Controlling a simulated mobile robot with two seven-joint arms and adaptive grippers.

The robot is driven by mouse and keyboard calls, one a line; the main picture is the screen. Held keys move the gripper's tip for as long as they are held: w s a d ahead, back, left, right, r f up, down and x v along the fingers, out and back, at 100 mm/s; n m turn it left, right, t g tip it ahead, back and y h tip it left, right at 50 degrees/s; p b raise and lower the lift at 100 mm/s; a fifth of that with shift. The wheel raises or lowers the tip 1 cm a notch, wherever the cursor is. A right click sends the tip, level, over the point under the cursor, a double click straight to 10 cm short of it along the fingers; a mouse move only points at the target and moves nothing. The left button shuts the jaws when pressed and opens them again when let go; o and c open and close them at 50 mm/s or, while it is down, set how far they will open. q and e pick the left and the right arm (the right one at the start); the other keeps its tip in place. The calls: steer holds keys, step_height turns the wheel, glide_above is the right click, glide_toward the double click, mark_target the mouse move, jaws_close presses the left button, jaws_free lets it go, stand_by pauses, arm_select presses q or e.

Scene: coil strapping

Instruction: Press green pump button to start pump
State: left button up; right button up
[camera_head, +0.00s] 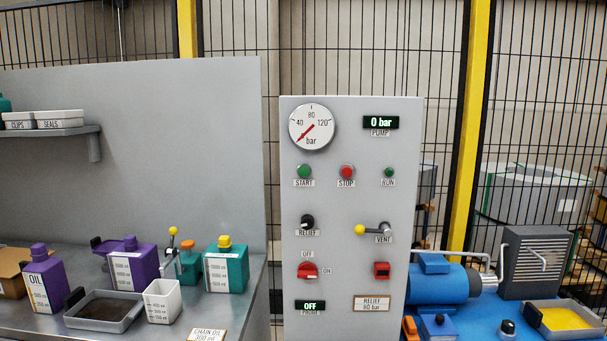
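The grey control panel (343,205) stands upright in the middle of the head view. The round green START button (304,171) is on its upper left, with nothing in front of it. A red STOP button (346,171) is to its right, then a small green RUN light (389,171). The pump display (381,122) reads 0 bar. The pressure gauge (311,127) has a red needle pointing to the lower left. A red OFF/ON switch (307,270) is lower down; I cannot tell its setting. Neither of my grippers is in view.
Left of the panel, a grey bench (245,312) holds purple and teal containers, a white jug (162,300) and a tray (104,310). On the right are a blue motor (437,283) and a yellow tray (590,320). The space before the panel looks clear.

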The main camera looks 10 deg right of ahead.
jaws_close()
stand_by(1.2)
